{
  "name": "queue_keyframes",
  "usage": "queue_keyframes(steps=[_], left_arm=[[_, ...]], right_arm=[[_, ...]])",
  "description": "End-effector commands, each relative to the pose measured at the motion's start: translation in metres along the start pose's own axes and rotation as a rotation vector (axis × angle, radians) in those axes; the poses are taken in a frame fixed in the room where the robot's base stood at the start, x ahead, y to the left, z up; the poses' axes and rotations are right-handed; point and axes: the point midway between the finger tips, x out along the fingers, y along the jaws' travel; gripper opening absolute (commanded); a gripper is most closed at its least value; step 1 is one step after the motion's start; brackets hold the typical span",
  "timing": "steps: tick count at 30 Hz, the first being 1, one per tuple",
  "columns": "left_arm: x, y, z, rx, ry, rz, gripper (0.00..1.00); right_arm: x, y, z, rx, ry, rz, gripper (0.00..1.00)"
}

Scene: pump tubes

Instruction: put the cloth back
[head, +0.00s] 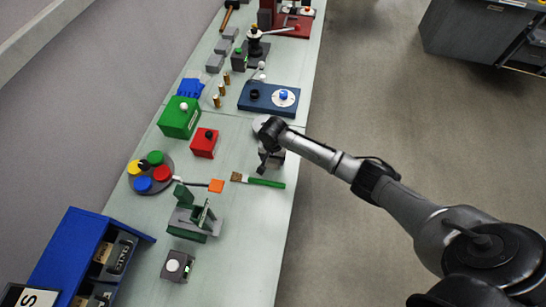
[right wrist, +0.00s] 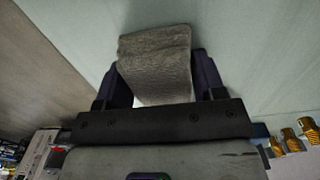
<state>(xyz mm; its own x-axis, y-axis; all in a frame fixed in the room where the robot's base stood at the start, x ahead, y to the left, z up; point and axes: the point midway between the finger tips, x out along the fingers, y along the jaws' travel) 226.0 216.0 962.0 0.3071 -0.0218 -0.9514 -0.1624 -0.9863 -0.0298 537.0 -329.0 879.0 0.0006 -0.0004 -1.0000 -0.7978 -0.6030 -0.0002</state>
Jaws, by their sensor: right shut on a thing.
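The grey, rough-textured cloth (right wrist: 156,62) shows in the right wrist view, between the two dark fingers of my right gripper (right wrist: 160,78). The gripper is shut on it, and the cloth sticks out past the fingertips with the pale table surface behind it. In the head view my right gripper (head: 266,166) points down over the right edge of the table, just above the green-handled brush. The arm and wrist hide most of the cloth there, and I cannot tell whether it touches the table. My left gripper is not in view.
The green-handled brush (head: 258,181), red box (head: 204,143), green box (head: 179,118) and dark blue plate (head: 268,98) stand around the gripper. A round tray of coloured discs (head: 151,172) is farther left. The near right table surface (head: 245,235) is clear.

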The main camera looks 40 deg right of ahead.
Motion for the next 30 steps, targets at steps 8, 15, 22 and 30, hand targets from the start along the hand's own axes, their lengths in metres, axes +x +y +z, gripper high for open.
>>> queue_keyframes(steps=[8,15,22,30], left_arm=[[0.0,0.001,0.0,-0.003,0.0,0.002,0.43],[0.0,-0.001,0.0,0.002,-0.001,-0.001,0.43],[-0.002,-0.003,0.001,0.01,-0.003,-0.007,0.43],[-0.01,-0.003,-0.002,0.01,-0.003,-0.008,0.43]], right_arm=[[0.003,0.0,0.0,0.0,0.0,0.0,0.79],[0.002,0.0,0.0,0.0,0.0,0.0,0.89],[-0.008,0.0,0.0,0.0,0.0,0.0,0.89],[-0.056,-0.001,0.0,-0.001,0.001,-0.002,0.89]])
